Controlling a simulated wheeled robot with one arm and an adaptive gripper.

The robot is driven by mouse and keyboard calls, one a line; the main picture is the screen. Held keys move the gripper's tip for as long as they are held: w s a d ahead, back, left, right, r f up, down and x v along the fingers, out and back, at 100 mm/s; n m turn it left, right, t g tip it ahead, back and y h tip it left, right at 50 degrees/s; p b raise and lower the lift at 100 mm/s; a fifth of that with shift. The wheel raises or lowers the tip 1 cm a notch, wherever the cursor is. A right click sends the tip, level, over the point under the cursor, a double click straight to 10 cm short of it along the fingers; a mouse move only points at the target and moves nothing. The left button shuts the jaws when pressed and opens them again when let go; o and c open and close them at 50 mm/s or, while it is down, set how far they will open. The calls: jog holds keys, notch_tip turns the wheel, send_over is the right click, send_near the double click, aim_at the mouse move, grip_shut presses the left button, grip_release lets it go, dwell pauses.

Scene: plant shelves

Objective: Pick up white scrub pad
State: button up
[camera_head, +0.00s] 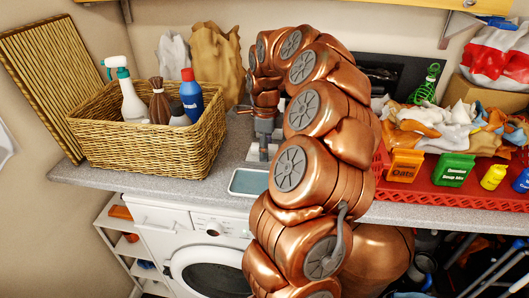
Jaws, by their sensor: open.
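My copper arm reaches up and over the counter, and my gripper (264,152) points down near the counter's middle. It is open, though its fingers are small and hard to make out. A pale, whitish piece (255,154) lies on the counter right at the fingertips; it may be the white scrub pad, partly hidden by the gripper. I cannot tell whether the fingers touch it. A flat pale blue-grey rectangle with a light rim (249,182) lies just in front of it, at the counter's front edge.
A wicker basket (150,150) with bottles and a brush stands left of my gripper. A brown paper bag (216,60) is behind. A red tray (450,192) with cloths and small containers is right of my arm. A white washing machine (212,226) is below the counter.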

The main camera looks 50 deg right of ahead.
jog(key=shift+c, duration=0.2)
grip_shut()
dwell(0.4)
jog(key=shift+r+b, duration=0.65)
jog(key=shift+r, duration=1)
jog(key=s+a+b, duration=0.1)
jog(key=s+a, duration=0.2)
jog(key=s, duration=0.1)
jog(key=s+a+r+b, duration=0.1)
jog(key=s+a, duration=0.3)
jog(key=s+a+b, duration=0.1)
jog(key=s+a, duration=0.2)
jog(key=s, duration=0.1)
jog(key=shift+a+r+b, duration=0.2)
jog(key=shift+r+b, duration=0.1)
jog(key=shift+b, duration=0.05)
